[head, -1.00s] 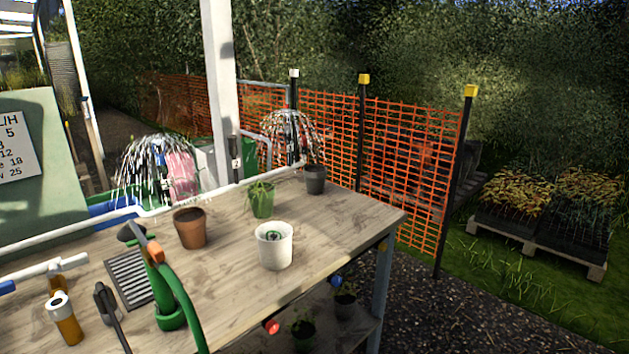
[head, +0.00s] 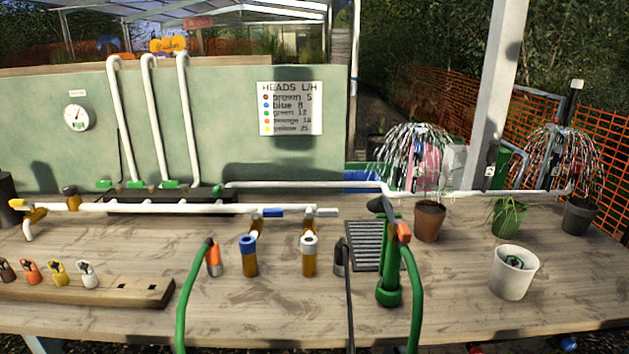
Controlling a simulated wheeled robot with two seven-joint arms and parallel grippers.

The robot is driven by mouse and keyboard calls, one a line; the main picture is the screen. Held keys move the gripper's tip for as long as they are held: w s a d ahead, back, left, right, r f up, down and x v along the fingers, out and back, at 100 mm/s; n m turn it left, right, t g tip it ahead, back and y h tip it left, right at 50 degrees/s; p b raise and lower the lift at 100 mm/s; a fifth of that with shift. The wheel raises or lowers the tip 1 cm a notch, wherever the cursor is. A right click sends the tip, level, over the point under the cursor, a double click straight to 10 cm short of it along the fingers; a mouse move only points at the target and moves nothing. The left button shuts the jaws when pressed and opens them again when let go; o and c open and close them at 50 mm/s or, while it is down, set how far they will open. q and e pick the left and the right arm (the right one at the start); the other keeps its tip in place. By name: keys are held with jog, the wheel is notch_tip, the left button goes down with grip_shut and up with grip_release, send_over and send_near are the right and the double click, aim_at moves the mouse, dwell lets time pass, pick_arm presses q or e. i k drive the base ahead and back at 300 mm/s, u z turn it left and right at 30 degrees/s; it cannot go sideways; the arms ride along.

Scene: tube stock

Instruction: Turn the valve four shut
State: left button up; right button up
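Several small green valve handles sit in a row at the foot of the green panel, behind the bench top. Three are near the feet of the white upright pipes: a left one (head: 104,184), a middle one (head: 136,184) and a right one (head: 171,184). Another green handle (head: 218,190) stands at the right end of the row, where a long white pipe (head: 300,185) runs off to the right. I can read no valve numbers, so I cannot tell which is valve four, nor whether any is open or shut. Neither of my grippers is in view.
A horizontal white pipe (head: 130,208) crosses the bench in front of the valves. Brass fittings, green hoses, a green hand pump (head: 389,270) and a wooden rack (head: 90,288) stand nearer. Plant pots (head: 513,272) stand at the right. A gauge (head: 77,117) and a chart (head: 290,108) hang on the panel.

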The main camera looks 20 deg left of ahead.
aim_at(215, 191)
jog(key=u, duration=1.15)
jog(key=k, duration=0.55)
jog(key=u, duration=0.8)
jog(key=i, duration=0.8)
jog(key=z, duration=0.2)
